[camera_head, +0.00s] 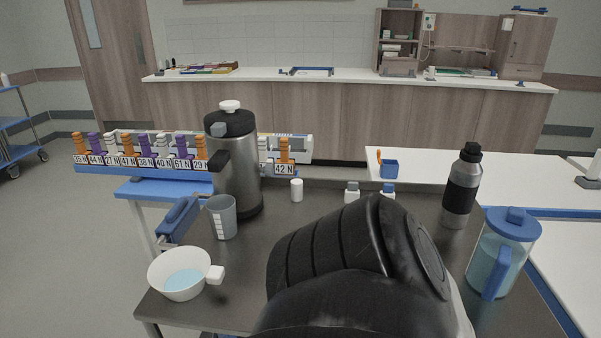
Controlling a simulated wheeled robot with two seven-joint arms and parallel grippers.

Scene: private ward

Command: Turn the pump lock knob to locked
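A steel pump flask (238,180) with a black top stands upright at the back left of the dark table. A white knob (230,105) sits on top of its lid. A small grey-blue part (218,130) shows at the front of the lid, above the black spout (218,160). I cannot tell which of these is the lock knob or how it is set. A large black part of my own arm fills the lower middle of the view. Neither of my grippers shows, and nothing of mine visibly touches the flask.
On the dark table (250,263) are a grey measuring cup (222,218), a white cup with pale blue liquid (182,274), a black bottle (461,188) and a blue-lidded jug (501,254). A small white container (297,190) stands right of the flask. Numbered blocks line a blue rack (140,170) behind.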

